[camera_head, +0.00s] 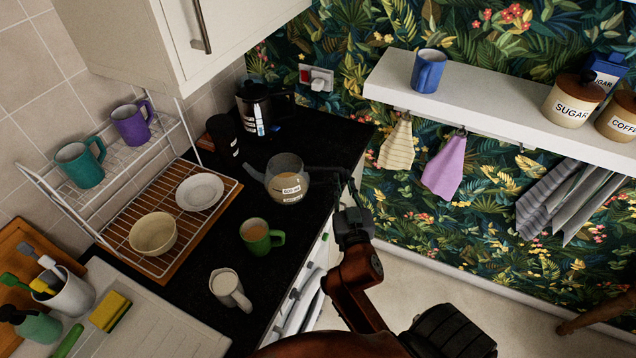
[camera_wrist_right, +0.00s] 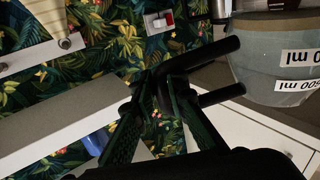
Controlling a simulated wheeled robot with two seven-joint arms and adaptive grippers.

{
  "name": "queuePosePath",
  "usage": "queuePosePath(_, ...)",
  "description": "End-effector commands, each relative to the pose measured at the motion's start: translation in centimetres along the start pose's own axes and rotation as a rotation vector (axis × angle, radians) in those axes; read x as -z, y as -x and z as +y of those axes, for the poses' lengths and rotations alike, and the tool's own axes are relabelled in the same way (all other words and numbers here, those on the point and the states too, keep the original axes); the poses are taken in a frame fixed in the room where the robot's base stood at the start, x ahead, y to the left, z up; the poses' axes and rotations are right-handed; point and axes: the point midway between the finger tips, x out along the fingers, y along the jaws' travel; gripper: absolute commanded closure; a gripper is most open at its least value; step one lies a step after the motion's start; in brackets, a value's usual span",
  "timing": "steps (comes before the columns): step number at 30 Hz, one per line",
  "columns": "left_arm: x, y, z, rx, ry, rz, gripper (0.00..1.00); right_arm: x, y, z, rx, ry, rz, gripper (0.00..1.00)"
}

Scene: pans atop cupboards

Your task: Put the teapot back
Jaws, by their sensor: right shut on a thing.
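The teapot (camera_head: 288,184) is a rounded glass pot with white labels, a spout to the left and a dark handle to the right. It shows over the dark worktop in the head view; I cannot tell whether it touches the worktop. My right gripper (camera_head: 346,188) is to its right, shut on the handle. In the right wrist view the fingers (camera_wrist_right: 162,88) close on the black handle (camera_wrist_right: 205,62), and the teapot's labelled glass body (camera_wrist_right: 280,70) is at the upper right, partly cut off. My left gripper is not in view.
A green mug (camera_head: 256,238) and a white jug (camera_head: 228,289) stand in front of the teapot. A black coffee maker (camera_head: 258,108) and dark canister (camera_head: 222,134) stand behind it. A dish rack (camera_head: 128,224) is left. A wall shelf (camera_head: 480,108) holds a blue mug (camera_head: 427,70) and jars.

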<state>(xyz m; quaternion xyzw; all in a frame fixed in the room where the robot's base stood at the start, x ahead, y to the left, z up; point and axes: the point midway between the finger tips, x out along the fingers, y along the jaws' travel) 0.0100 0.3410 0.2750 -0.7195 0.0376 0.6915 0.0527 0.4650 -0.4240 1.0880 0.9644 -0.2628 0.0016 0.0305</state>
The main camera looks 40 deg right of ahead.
Motion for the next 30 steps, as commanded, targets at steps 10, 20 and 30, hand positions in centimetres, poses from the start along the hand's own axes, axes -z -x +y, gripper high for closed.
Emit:
queuePosePath(10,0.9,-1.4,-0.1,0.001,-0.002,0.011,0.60,-4.7,-7.6,0.5,0.000,0.004,-0.001,1.00)
queuePosePath(20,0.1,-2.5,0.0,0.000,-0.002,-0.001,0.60,-8.0,-10.4,0.6,0.001,0.000,0.003,1.00)
queuePosePath(30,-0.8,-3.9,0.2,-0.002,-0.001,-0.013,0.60,-12.0,-11.2,0.5,-0.001,0.002,0.000,1.00)
